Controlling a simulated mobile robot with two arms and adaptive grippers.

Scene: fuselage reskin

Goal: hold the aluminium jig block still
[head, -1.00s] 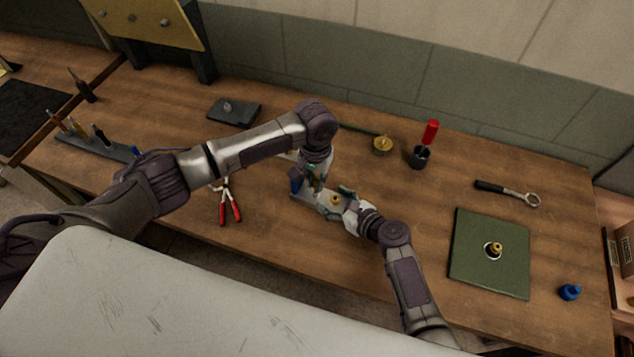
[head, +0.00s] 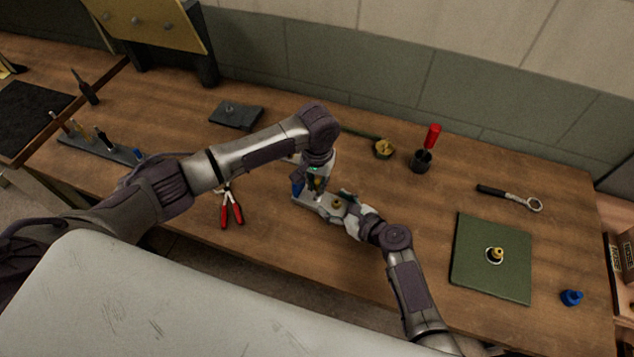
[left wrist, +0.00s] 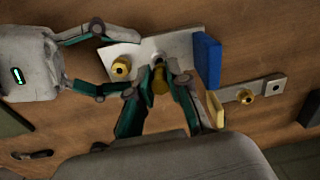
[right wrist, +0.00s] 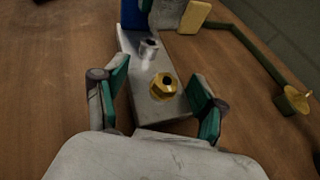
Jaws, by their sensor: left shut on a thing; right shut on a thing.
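The aluminium jig block (head: 307,199) lies on the bench; it is a silver plate with a brass hex fitting (right wrist: 163,85) and a grey round bush (right wrist: 149,47). My right gripper (right wrist: 158,100) is shut across its near end, one finger along each side, around the brass fitting. The right gripper also shows at the left of the left wrist view (left wrist: 105,60). My left gripper (left wrist: 158,95) is shut on a brass piece (left wrist: 160,82) over the block, close to the grey bush. Whether that piece touches the block cannot be told.
A blue block (left wrist: 207,60) stands at the jig block's far end, with a second small plate (left wrist: 268,88) beyond it. Red-handled pliers (head: 231,209) lie left. Bare wood lies between.

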